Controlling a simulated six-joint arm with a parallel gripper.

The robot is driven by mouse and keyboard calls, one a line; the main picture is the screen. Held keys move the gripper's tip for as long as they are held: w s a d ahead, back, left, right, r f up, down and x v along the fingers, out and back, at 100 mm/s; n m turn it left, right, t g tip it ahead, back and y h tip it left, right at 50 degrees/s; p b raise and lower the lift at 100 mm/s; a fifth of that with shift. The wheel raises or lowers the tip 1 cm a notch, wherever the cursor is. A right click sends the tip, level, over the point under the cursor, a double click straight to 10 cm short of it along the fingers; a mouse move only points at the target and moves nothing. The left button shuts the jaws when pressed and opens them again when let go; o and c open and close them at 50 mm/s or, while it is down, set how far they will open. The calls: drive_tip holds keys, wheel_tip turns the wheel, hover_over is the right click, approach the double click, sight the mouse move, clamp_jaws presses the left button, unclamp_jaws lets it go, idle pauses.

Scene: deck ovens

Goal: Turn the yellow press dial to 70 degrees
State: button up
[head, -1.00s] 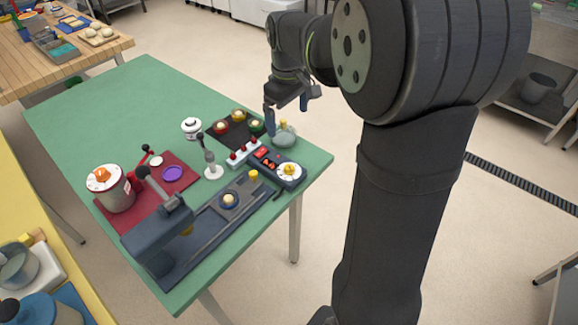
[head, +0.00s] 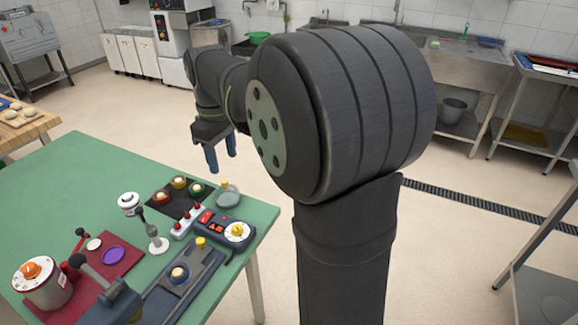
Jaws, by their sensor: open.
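The yellow press dial (head: 237,231) is a yellow knob on a round white face. It sits at the right end of a dark blue-grey control box (head: 212,233), near the table's right edge. The box carries small lit red and orange displays, too small to read. My gripper (head: 221,167) has two blue fingers pointing down and apart, with nothing between them. It is in the air, above and behind the dial in the picture, apart from it. The dial's exact pointer angle is too small to tell.
A lidded glass jar (head: 228,196) stands behind the dial. Red push buttons (head: 188,221) sit left of it, with coloured round buttons (head: 179,184) behind. A lever (head: 152,237) and the press rail (head: 195,270) are nearby. The green table (head: 75,190) is clear at the far left.

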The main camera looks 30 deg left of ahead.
sight(237, 227)
drive_tip(key=f+m, duration=0.1)
drive_tip(key=f, duration=0.7)
drive_tip(key=f+m, duration=0.2)
drive_tip(key=f, duration=0.6)
drive_tip(key=f+m, duration=0.1)
drive_tip(key=f, duration=0.7)
drive_tip(key=shift+w+f, duration=0.35)
drive_tip(key=shift+f, duration=0.05)
drive_tip(key=shift+m, duration=0.3)
drive_tip(key=c, duration=1)
